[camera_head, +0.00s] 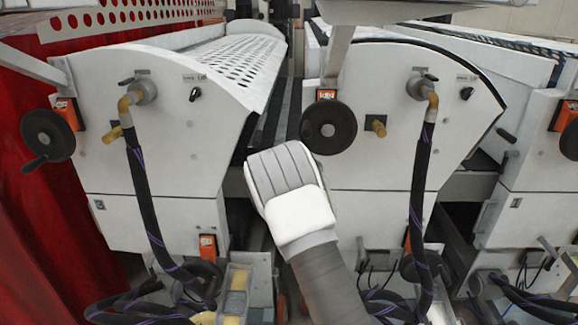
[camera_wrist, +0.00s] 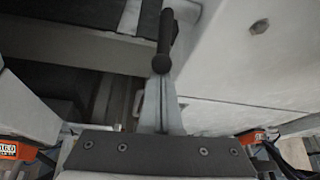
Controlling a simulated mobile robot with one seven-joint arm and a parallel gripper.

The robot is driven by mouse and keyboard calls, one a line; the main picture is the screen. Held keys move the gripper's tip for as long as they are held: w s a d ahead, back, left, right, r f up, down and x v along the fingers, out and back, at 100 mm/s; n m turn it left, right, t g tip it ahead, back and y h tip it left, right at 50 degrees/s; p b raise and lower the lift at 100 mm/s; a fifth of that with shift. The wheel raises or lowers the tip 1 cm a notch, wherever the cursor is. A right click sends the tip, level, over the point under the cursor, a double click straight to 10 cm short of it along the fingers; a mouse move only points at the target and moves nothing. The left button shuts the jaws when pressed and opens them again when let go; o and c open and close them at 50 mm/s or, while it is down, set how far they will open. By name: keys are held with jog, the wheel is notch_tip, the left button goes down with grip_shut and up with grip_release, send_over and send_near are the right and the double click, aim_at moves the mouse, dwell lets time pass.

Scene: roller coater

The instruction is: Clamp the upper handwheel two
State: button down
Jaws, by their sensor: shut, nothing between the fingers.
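In the head view, a black upper handwheel (camera_head: 328,127) is on the middle white machine panel, below an orange counter. Another upper handwheel (camera_head: 48,135) is on the left panel, and a third (camera_head: 570,138) is cut off at the right edge. My white and grey hand is in front of the gap between the left and middle panels, below and left of the middle handwheel; its fingertips are hidden there. In the wrist view, my gripper (camera_wrist: 161,82) is shut and empty. A black handle (camera_wrist: 166,40) appears just beyond the fingertips; its wheel and any contact are unclear.
Brass-fitted hoses (camera_head: 137,185) and (camera_head: 420,190) hang in front of the panels. A lower handwheel (camera_head: 420,265) sits behind the right hose. Orange counters (camera_wrist: 20,150) and (camera_wrist: 250,137) flank my gripper in the wrist view. A red curtain (camera_head: 35,220) covers the left side.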

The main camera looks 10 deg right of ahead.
jog(key=shift+s+a+r+g+p, duration=0.15)
jog(key=shift+r+g+p, duration=0.3)
jog(key=shift+p, duration=1.2)
jog(key=shift+s+d+r+g+p, duration=0.15)
jog(key=shift+r+g+p, duration=0.3)
jog(key=shift+p, duration=1.15)
jog(key=shift+s+r+p, duration=0.15)
jog(key=shift+r+p, duration=0.25)
jog(key=shift+p, duration=0.9)
jog(key=shift+a+r, duration=0.1)
jog(key=shift+r, duration=0.1)
